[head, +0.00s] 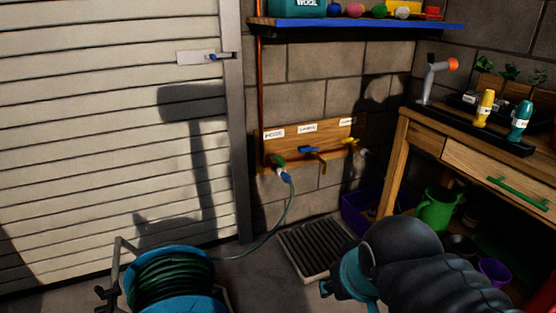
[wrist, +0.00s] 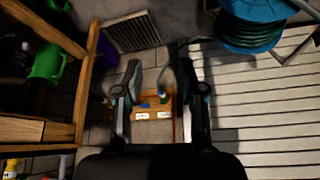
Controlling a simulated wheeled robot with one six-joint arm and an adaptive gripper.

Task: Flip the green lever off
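The green lever (head: 278,160) is at the left end of a wooden board (head: 335,131) on the block wall, under a label that seems to read HOSE. A tap with a blue hose connector (head: 285,176) hangs below it. A blue lever (head: 308,149) and a yellow lever (head: 349,140) are to its right. In the wrist view, which is upside down, the board (wrist: 154,107) shows small between the fingers; the levers are too small there to read their angle. My gripper (wrist: 162,75) is open and empty, well short of the board.
A hose reel (head: 175,282) stands at the lower left, its hose running to the tap. A floor grate (head: 315,248) lies below the board. A workbench (head: 460,165) with bottles stands at right, and a blue-edged shelf (head: 360,22) hangs above. Open floor lies before the wall.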

